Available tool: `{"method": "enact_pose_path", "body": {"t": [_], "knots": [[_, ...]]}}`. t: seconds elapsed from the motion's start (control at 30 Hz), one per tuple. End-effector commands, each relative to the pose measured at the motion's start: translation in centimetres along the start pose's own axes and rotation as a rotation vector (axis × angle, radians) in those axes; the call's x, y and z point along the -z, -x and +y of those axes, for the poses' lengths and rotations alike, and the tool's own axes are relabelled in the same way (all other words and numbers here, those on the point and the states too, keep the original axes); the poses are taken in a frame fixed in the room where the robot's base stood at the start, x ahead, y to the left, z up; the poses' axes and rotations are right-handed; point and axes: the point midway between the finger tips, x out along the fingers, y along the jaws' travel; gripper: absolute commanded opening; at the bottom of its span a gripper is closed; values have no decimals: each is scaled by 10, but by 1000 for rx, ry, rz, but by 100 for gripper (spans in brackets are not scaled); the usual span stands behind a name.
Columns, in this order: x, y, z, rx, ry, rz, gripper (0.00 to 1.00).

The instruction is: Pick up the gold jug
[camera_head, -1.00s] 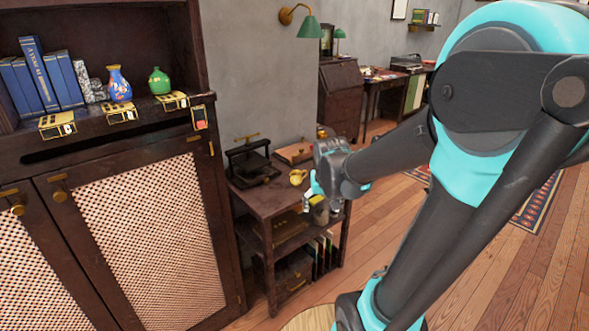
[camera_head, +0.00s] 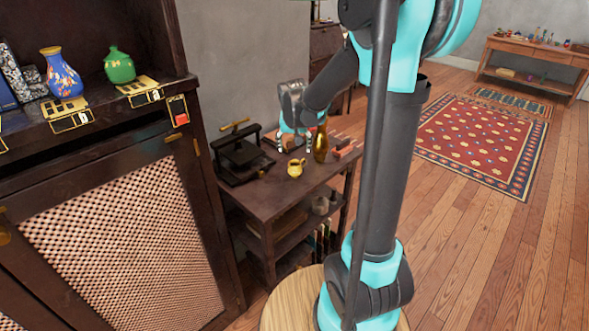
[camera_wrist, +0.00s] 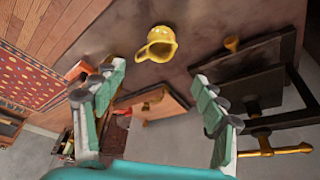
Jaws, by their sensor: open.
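The gold jug (camera_head: 296,169) is small and rounded with a side handle. It stands upright on the dark wooden side table (camera_head: 270,205), near the middle. In the wrist view the gold jug (camera_wrist: 160,46) lies just past my fingertips, near the gap between them. My gripper (camera_head: 296,146) is over the back part of the table, behind the jug in the head view. In the wrist view my gripper (camera_wrist: 160,73) has its fingers wide apart with nothing held. The jug is apart from both fingers.
A tall gold vase (camera_head: 320,145) stands just right of the jug. A wooden board (camera_wrist: 150,108) shows between my fingers in the wrist view. Open floor lies to the right.

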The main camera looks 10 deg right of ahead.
Motion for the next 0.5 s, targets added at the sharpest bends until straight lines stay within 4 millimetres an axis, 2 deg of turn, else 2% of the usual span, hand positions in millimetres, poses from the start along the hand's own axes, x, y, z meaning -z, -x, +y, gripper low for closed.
{"method": "enact_pose_path", "body": {"t": [0.3,0.5], "knots": [[0,-51,0,0,-1,0,71],[0,-72,0,0,-1,0,71]]}}
